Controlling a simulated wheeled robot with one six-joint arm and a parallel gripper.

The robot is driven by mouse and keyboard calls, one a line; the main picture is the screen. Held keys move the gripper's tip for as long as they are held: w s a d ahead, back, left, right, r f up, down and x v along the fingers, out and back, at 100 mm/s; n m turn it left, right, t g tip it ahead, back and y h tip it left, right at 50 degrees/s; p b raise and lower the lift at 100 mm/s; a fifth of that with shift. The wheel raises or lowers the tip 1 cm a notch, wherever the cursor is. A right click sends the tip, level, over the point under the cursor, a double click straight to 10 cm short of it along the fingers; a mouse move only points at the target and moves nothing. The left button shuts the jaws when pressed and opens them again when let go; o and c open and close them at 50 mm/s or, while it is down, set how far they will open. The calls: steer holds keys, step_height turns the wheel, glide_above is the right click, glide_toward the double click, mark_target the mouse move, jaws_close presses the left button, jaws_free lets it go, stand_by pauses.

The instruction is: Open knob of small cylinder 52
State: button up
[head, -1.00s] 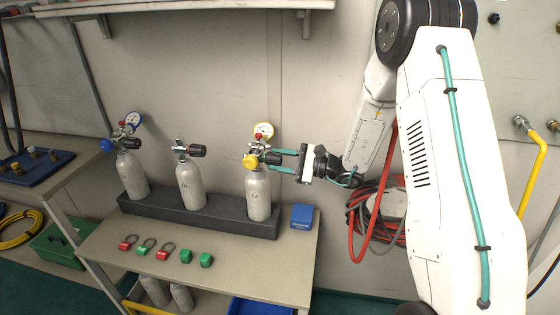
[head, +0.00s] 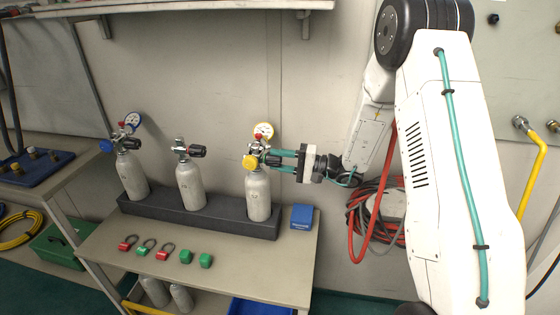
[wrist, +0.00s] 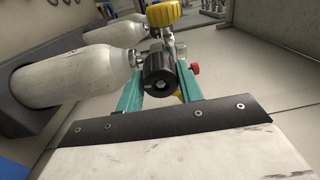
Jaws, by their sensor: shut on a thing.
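Three small grey cylinders stand upright in the dark rack (head: 215,219) on the bench. The numbers on the cylinders are too small to read. My gripper (head: 274,159) has its teal fingers on either side of that black knob and is shut on it. In the wrist view the black knob (wrist: 159,68) sits between the two fingers, with the cylinder (wrist: 85,76) to the left.
The middle cylinder (head: 191,185) has a black knob, and the left cylinder (head: 133,175) has a blue fitting and gauge. A blue box (head: 302,216) lies right of the rack. Red and green pieces lie along the bench front. A red hose (head: 358,240) hangs on the wall below my arm.

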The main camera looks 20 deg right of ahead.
steer(key=shift+n, duration=0.8)
steer(key=o, duration=1)
steer(key=v, duration=0.7)
steer(key=shift+s+d, duration=0.15)
steer(key=shift+d, duration=0.2)
